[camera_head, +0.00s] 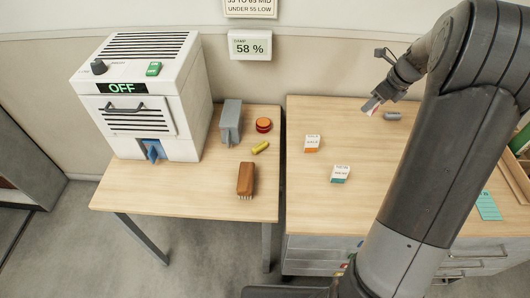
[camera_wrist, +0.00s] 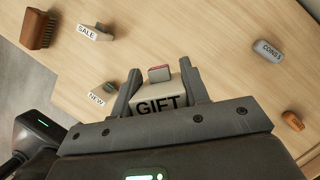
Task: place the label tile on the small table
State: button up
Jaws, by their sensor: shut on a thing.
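My gripper (camera_head: 381,95) is above the back of the right desk, shut on a small white block with a red part (camera_head: 370,105). In the wrist view my gripper (camera_wrist: 162,84) has its fingers on either side of this block, the label tile marked GIFT (camera_wrist: 158,106), with a red end showing beyond. The tile looks held clear of the desk top. The small table (camera_head: 190,203) appears to be the left one, away from my gripper.
The machine (camera_head: 147,100) reads OFF. A grey holder (camera_head: 230,122), red disc (camera_head: 264,125), yellow piece (camera_head: 260,148) and brown brush (camera_head: 246,180) share that table. A SALE block (camera_head: 312,143), another block (camera_head: 340,174) and grey cylinder (camera_head: 392,116) stand on the desk (camera_head: 310,200). A gap separates the tables.

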jog(key=s+a+n+g+y, duration=0.1)
jog(key=s+a+n, duration=0.15)
jog(key=a, duration=0.75)
jog(key=s+a+n+g, duration=0.15)
jog(key=a+n, duration=0.25)
jog(key=a, duration=0.5)
jog(key=s+a+n+g, duration=0.1)
jog(key=s+a+n, duration=0.2)
jog(key=s+a, duration=0.4)
jog(key=s+a+n+g, duration=0.1)
jog(key=s+a+n, duration=0.4)
jog(key=a, duration=0.5)
jog(key=shift+m, duration=0.85)
notch_tip(320, 180, down, 11)
jog(key=shift+s+d+r, duration=0.1)
jog(key=shift+d+r, duration=0.05)
jog(key=shift+r, duration=0.05)
jog(key=a+f, duration=0.2)
jog(key=a, duration=0.1)
jog(key=a+f, duration=0.3)
jog(key=a, duration=0.1)
jog(key=s+a+f, duration=0.1)
jog(key=a+f, duration=0.1)
jog(key=a, duration=0.2)
jog(key=shift+a+f, duration=0.2)
jog(key=shift+a, duration=0.05)
jog(key=shift+f, duration=1.95)
